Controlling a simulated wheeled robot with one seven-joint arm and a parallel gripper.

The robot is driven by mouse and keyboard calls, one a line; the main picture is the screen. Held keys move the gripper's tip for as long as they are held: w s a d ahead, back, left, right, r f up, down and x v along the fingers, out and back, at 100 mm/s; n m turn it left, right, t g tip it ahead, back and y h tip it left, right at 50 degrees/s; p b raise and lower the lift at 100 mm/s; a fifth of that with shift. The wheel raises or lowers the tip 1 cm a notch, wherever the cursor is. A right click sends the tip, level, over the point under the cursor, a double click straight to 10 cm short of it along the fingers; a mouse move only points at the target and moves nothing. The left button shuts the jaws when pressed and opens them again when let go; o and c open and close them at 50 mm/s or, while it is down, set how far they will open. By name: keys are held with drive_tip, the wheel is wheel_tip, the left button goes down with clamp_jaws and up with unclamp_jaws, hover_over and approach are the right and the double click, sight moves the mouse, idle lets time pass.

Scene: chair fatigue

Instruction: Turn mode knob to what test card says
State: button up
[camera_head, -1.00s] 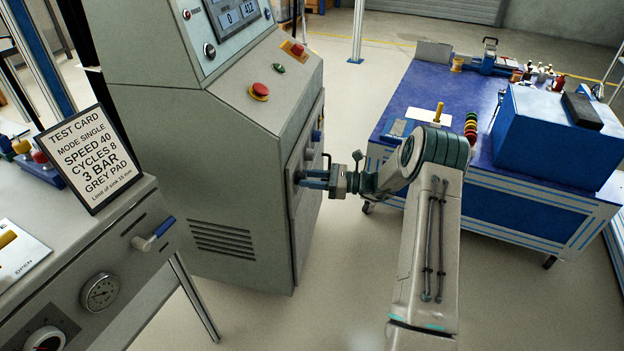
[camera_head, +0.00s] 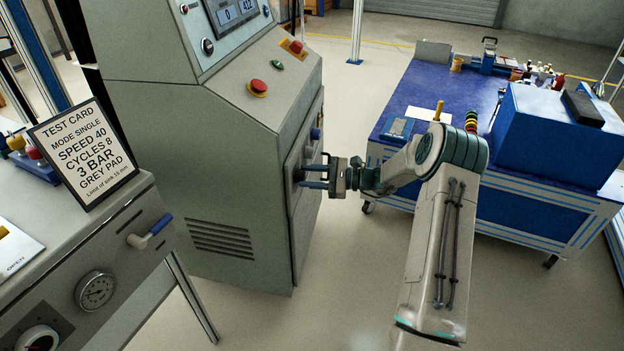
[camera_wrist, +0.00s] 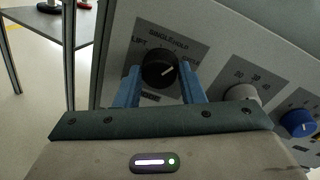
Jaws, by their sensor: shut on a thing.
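The black mode knob (camera_wrist: 158,69) sits on a grey plate marked LIFT, SINGLE, HOLD and a partly covered word at right. Its white pointer mark slants to the upper right, toward the right-hand labels rather than straight up. My gripper (camera_wrist: 160,77) has its blue fingers on either side of the knob and is shut on it. In the head view my gripper (camera_head: 303,177) reaches the side panel of the grey machine (camera_head: 215,150); the knob is mostly hidden there. The test card (camera_head: 83,153) reads MODE SINGLE, SPEED 40, CYCLES 8, 3 BAR, GREY PAD.
A grey knob (camera_wrist: 240,93) and a blue knob (camera_wrist: 298,122) are right of the mode knob in the wrist view. A red stop button (camera_head: 258,87) is on the machine's sloped top. A blue workbench (camera_head: 440,92) stands behind my arm.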

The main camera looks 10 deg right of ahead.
drive_tip(key=n+b, duration=0.1)
drive_tip(key=n, duration=0.1)
drive_tip(key=n+b, duration=0.2)
drive_tip(key=n, duration=0.1)
drive_tip(key=shift+s+a+f+h, duration=0.1)
drive_tip(key=shift+s+f+h, duration=0.1)
drive_tip(key=shift+h, duration=0.1)
drive_tip(key=shift+a+r+n+b, duration=0.1)
drive_tip(key=shift+a+n+b, duration=0.05)
drive_tip(key=shift+n+b, duration=1.65)
drive_tip(key=shift+n, duration=0.5)
drive_tip(key=o, duration=1)
drive_tip(key=shift+a, duration=0.1)
drive_tip(key=shift+d+r+t+p, duration=0.15)
drive_tip(key=shift+d+t+p, duration=0.15)
drive_tip(key=shift+d+p, duration=0.1)
drive_tip(key=p+v, duration=0.3)
drive_tip(key=v, duration=1)
drive_tip(key=shift+s+d+r, duration=0.1)
drive_tip(key=shift+s, duration=0.1)
